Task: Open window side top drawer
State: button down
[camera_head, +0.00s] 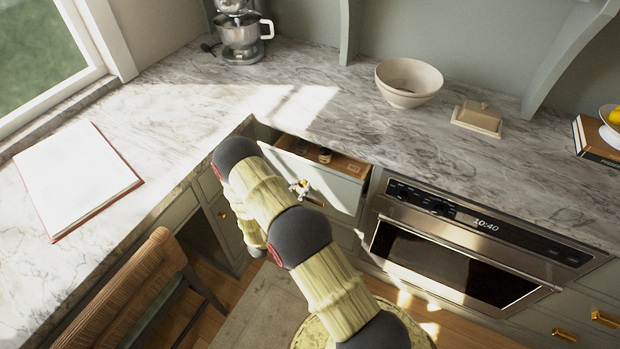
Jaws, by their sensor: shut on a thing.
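The top drawer (338,191) left of the oven, on the window side, stands partly pulled out from under the marble counter. Its wooden inside shows, with small dark bottles in it. My gripper (301,187) is at the drawer's front, shut on the gold drawer handle (314,201). Most of my wrist and part of the drawer front are hidden behind my own arm, which crosses the middle of the view.
The oven (450,262) is right of the drawer. A wicker chair (125,290) stands at lower left. On the counter (330,90) are a stand mixer (240,35), a bowl (408,82), a butter dish (477,118) and a flat white book (75,175). A patch of floor below is clear.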

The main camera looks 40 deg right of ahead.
jog(key=v, duration=2.4)
jog(key=shift+s, duration=0.15)
jog(key=shift+a, duration=0.15)
jog(key=c, duration=1.5)
grip_release()
jog(key=shift+c, duration=0.2)
jog(key=shift+a, duration=0.1)
jog(key=v, duration=1.1)
jog(key=shift+s+a, duration=0.15)
jog(key=shift+a, duration=0.2)
jog(key=shift+f, duration=0.1)
